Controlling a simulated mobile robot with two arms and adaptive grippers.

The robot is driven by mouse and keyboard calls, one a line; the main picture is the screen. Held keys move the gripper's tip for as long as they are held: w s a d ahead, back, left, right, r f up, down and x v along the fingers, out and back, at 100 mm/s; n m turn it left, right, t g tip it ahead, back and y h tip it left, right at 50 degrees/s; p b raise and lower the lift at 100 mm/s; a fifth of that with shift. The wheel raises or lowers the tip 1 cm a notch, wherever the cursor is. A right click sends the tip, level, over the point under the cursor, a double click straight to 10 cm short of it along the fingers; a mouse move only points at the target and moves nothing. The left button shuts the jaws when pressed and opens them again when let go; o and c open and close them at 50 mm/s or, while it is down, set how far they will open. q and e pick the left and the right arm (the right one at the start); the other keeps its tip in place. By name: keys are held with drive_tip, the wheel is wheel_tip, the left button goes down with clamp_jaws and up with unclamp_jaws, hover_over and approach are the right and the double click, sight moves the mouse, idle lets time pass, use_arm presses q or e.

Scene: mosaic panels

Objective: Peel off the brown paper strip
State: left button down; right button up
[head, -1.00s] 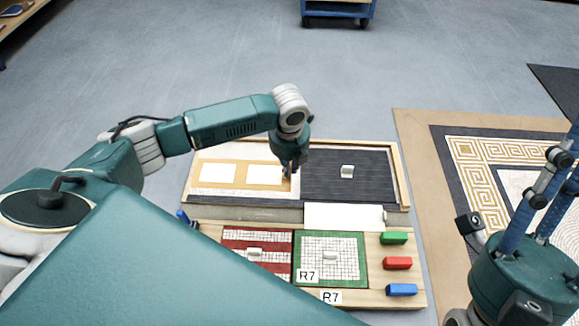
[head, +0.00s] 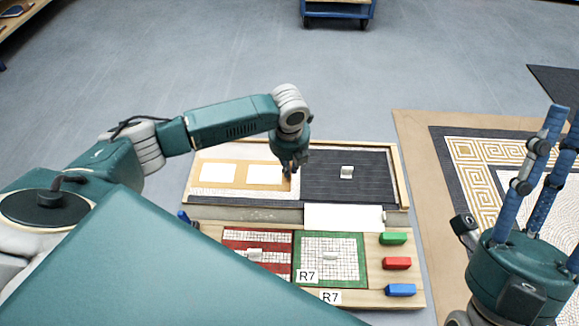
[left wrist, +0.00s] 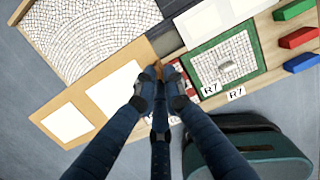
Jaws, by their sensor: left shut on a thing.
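The brown paper strip (head: 230,184), with two white labels, lies across the mosaic of the left back panel. It also shows in the left wrist view (left wrist: 88,97), running from lower left up to my fingers. My left gripper (head: 289,171) is at the strip's right end and shut on it. In the left wrist view the fingertips (left wrist: 158,78) meet at that end, beside a small pale piece. The fingers hide part of the end. The strip looks flat; I cannot tell whether the gripped end is lifted. My right gripper (head: 522,185) has its blue fingers spread, empty, at the right edge.
A dark panel (head: 340,189) with a white knob adjoins on the right. In front are a blank white sheet (head: 343,217), red-striped and green-framed mosaic panels (head: 331,242), and green, red and blue blocks (head: 397,263). A patterned mosaic (head: 480,185) lies at right.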

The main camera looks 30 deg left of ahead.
use_arm(q)
drive_tip(key=shift+r+p, duration=0.45)
drive_tip(key=shift+p, duration=0.15)
drive_tip(key=shift+r, duration=0.2)
drive_tip(key=shift+r+p, duration=0.2)
drive_tip(key=shift+p, duration=0.3)
drive_tip(key=shift+r+p, duration=0.4)
drive_tip(key=shift+p, duration=0.1)
drive_tip(key=shift+r+p, duration=0.35)
drive_tip(key=shift+p, duration=0.1)
use_arm(e)
drive_tip(key=w+f+g+h, duration=0.1)
drive_tip(key=w+f+g, duration=0.4)
drive_tip(key=f, duration=0.3)
drive_tip(key=w+f+g+h, duration=0.2)
drive_tip(key=w+f+g, duration=0.2)
drive_tip(key=f, duration=0.4)
drive_tip(key=shift+w+a+f+g+h, duration=0.2)
drive_tip(key=shift+w+a+g+h, duration=0.15)
drive_tip(key=shift+w, duration=0.25)
idle(2.2)
idle(0.3)
